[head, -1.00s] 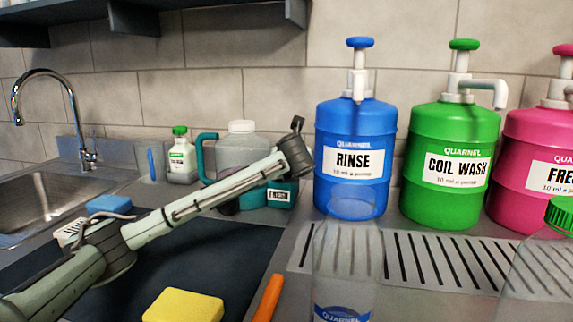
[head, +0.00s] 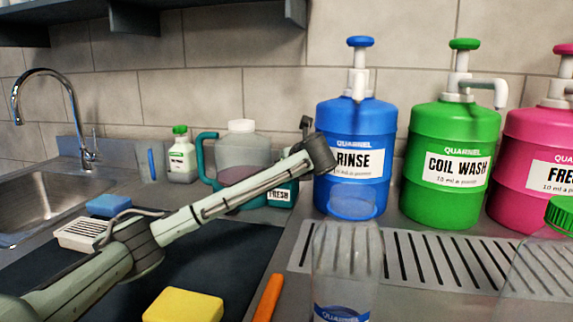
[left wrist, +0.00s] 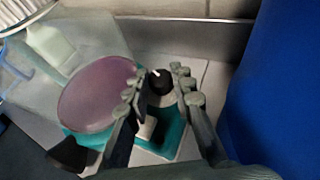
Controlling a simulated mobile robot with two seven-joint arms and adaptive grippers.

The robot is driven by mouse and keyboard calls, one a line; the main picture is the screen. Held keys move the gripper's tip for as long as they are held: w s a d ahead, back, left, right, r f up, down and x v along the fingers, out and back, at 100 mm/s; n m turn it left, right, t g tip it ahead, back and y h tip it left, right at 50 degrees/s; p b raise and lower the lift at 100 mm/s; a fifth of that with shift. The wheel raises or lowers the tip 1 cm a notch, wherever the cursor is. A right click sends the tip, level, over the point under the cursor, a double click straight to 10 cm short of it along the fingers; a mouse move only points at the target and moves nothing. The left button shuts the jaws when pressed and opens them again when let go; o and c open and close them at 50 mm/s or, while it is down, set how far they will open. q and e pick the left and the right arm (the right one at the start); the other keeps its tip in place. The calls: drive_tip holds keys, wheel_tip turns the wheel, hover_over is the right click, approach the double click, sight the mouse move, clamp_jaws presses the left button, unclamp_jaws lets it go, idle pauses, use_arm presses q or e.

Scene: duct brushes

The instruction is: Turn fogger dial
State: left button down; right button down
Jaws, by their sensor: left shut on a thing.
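The fogger (head: 242,152) stands at the back of the counter, with a translucent grey tank, a teal handle and a teal base with a FRESH label (head: 279,194). Purple liquid (left wrist: 97,95) shows in its tank in the left wrist view. Its black dial (left wrist: 160,82) with a white pointer mark sits on the teal base. My left gripper (left wrist: 158,88) has one finger on each side of the dial and is shut on it. My right gripper is not in view.
The blue RINSE bottle (head: 350,115) stands close to the right of my left wrist. Green (head: 452,130) and pink (head: 540,130) pump bottles stand farther right. A sink is at left.

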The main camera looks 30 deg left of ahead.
use_arm(q)
drive_tip(key=shift+n+g+y, duration=0.3)
drive_tip(key=shift+n, duration=0.1)
drive_tip(key=c, duration=1.6)
unclamp_jaws()
drive_tip(key=v, duration=1.2)
